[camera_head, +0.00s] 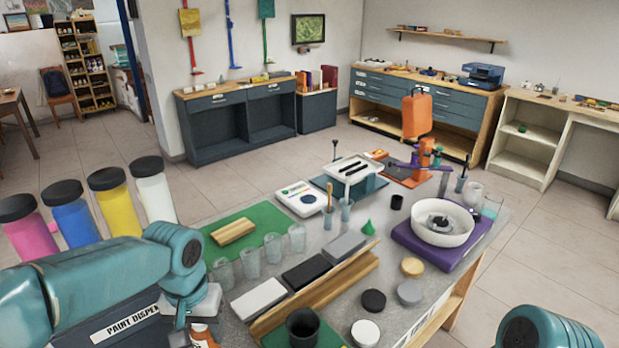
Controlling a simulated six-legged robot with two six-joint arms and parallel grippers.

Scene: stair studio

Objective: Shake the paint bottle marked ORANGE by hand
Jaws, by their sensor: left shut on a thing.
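My left gripper (198,322) is at the lower left, in front of the paint dispenser and by the left edge of the work table. It is shut on an orange thing (204,336), which I take for the orange paint bottle. Only a small orange and white part of it shows at the bottom edge of the picture. The rest is hidden or cut off, and no ORANGE marking can be read. My right arm shows as a teal part at the lower right; its gripper is out of view.
Pink (29,230), blue (70,214), yellow (115,203) and white (154,190) bottles with black caps stand behind my left arm. Clear cups (248,263) line the green mat's edge. A purple-based wheel (440,240) with a white basin stands at the right.

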